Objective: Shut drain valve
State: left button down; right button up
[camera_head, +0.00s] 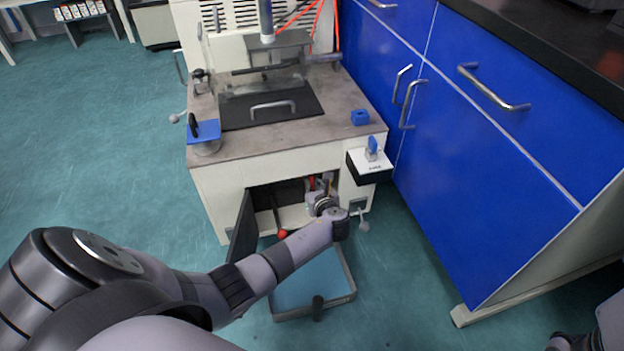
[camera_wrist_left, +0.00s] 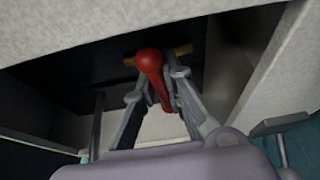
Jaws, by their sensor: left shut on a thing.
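The drain valve has a red lever handle (camera_wrist_left: 150,65) on a brass-coloured pipe (camera_wrist_left: 184,50), inside the open cabinet under the machine. In the left wrist view the lever runs from its rounded end down between my left gripper's fingers (camera_wrist_left: 158,88), which are shut on it. In the head view my left gripper (camera_head: 322,192) reaches into the cabinet opening, and a bit of red (camera_head: 311,181) shows beside it. My wrist hides most of the valve there.
The cabinet door (camera_head: 242,230) hangs open on the left. A blue-bottomed tray (camera_head: 350,293) lies on the floor below my left arm. A red ball knob (camera_head: 282,233) shows at the opening's lower edge. Blue cabinets (camera_head: 500,170) stand close on the right; the left floor is clear.

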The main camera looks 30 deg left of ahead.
dwell(0.4)
pick_arm(q)
jog(key=c, duration=1.7)
grip_release()
jog(key=v, duration=1.2)
